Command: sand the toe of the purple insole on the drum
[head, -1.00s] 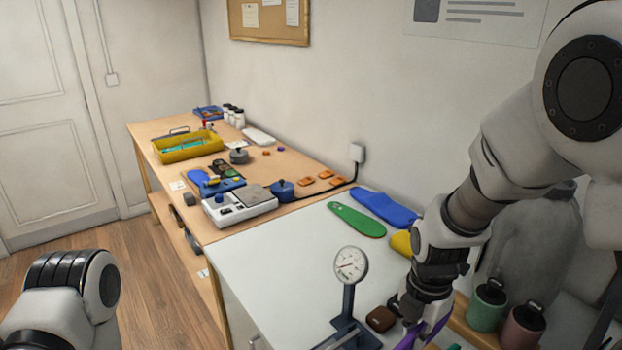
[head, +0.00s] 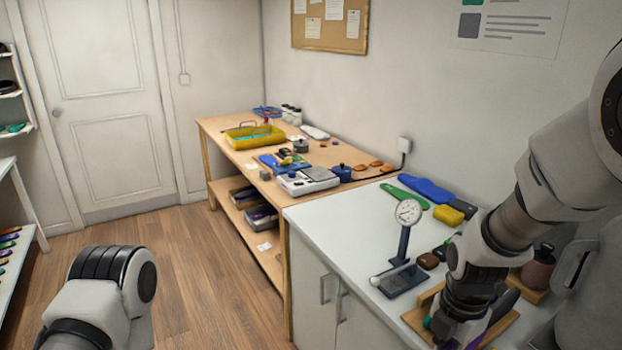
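A purple piece (head: 477,342), which looks like the purple insole, shows only in part at the bottom edge, beneath my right gripper (head: 455,334). The gripper points down at the wooden rack (head: 415,314) on the white worktop. Its fingertips are small and partly cut off by the frame, so I cannot tell whether they are closed on the purple piece or only beside it. My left arm shows at the bottom left, but its gripper is out of view. No sanding drum is visible.
A dial gauge on a stand (head: 407,213), a brown block (head: 428,261), a yellow block (head: 448,215), and green (head: 404,196) and blue (head: 430,188) insoles occupy the white worktop (head: 340,228). A wooden bench (head: 232,159) stands beyond. The floor (head: 205,270) at left is open.

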